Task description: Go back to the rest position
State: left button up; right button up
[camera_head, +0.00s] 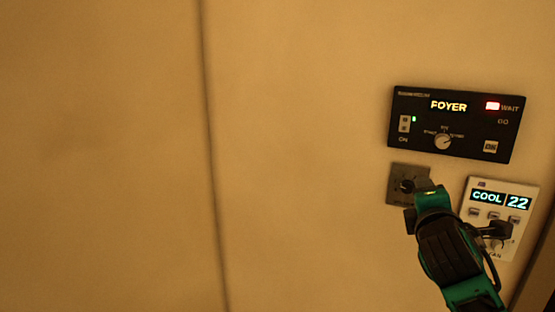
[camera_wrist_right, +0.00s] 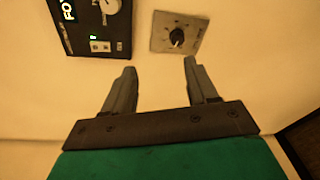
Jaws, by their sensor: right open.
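My right gripper (camera_head: 418,203) reaches in from the lower right in the head view, in front of the small grey plate (camera_head: 396,176) with a black knob (camera_head: 407,186). The gripper hides part of that plate. In the right wrist view the two fingers of the right gripper (camera_wrist_right: 160,75) are wide apart with nothing between them. The grey plate (camera_wrist_right: 160,32) and its knob (camera_wrist_right: 177,38) lie beyond the fingertips there, with no contact visible. My left gripper is not in view.
A black panel (camera_head: 470,122) reading FOYER is on the wall above the grey plate, its red WAIT light lit. A white thermostat (camera_head: 477,190) reading COOL 22 is to the right, partly covered by dark parts. The wall (camera_head: 300,150) on the left is bare, with a vertical seam.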

jog(key=s+a+f+m+g+y, duration=0.1)
jog(key=s+a+f+m+y, duration=0.15)
jog(key=f, duration=0.55)
jog(key=s+a+f+m+g+y, duration=0.1)
jog(key=s+a+f+y, duration=0.15)
jog(key=f, duration=0.45)
jog(key=s+a+f+m+y, duration=0.1)
jog(key=s+a+f+m, duration=0.15)
jog(key=f, duration=0.55)
jog(key=s+a+f+m+g+y, duration=0.1)
jog(key=s+a+f+m, duration=0.1)
jog(key=s+f+m, duration=0.2)
jog(key=s+a+f+m+g+y, duration=0.1)
jog(key=s+a+f+m, duration=0.2)
jog(key=s+f, duration=0.6)
jog(key=s+m, duration=0.1)
jog(key=s, duration=0.2)
jog(key=shift+s+a+f+m+g+y, duration=0.15)
jog(key=shift+s+a+m+g+y, duration=0.05)
jog(key=shift+m+g+y, duration=0.1)
